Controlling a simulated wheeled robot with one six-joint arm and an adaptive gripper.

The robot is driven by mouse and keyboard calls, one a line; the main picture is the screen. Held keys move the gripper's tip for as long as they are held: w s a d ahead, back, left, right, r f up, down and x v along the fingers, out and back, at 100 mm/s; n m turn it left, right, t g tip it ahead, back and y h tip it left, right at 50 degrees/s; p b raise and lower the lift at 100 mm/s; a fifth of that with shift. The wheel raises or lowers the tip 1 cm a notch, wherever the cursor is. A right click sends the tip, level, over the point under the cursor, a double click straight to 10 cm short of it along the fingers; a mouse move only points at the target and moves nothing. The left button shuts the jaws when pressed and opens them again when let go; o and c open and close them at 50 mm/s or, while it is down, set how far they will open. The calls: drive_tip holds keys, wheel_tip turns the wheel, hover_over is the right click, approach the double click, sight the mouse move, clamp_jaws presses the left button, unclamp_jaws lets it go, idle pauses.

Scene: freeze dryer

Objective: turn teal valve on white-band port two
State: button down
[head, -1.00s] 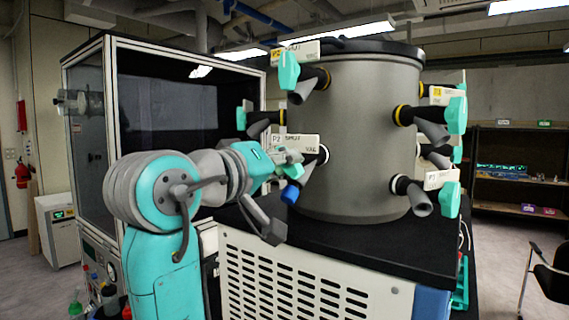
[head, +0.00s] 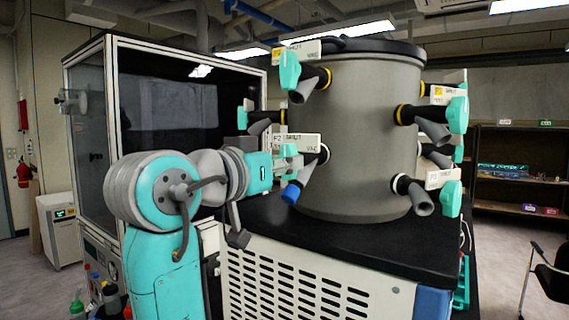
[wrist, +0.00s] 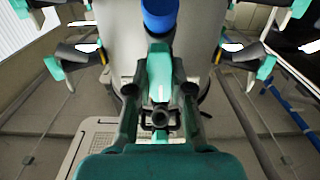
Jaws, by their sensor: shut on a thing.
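The white-band port two (head: 325,154) sits on the left side of the grey chamber, with a label plate reading P2 (head: 297,143) above it and a blue-capped grey tube (head: 292,192) slanting down. My gripper (wrist: 160,92) is shut on the teal valve (wrist: 158,68) of this port, one dark finger on each side of it. In the wrist view the blue cap (wrist: 160,14) shows just beyond the valve. In the head view my gripper and wrist hide most of the valve.
Other ports with teal valves surround the chamber (head: 365,130): a yellow-band one (head: 289,70) above, others at right (head: 457,115). The black top (head: 390,240) of the vented cabinet lies below. A glass-fronted cabinet (head: 165,100) stands behind my arm.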

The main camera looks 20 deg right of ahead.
drive_tip(key=shift+f, duration=0.1)
idle(0.5)
drive_tip(key=c, duration=1.3)
unclamp_jaws()
drive_tip(key=v, duration=1.2)
drive_tip(key=shift+a, duration=0.1)
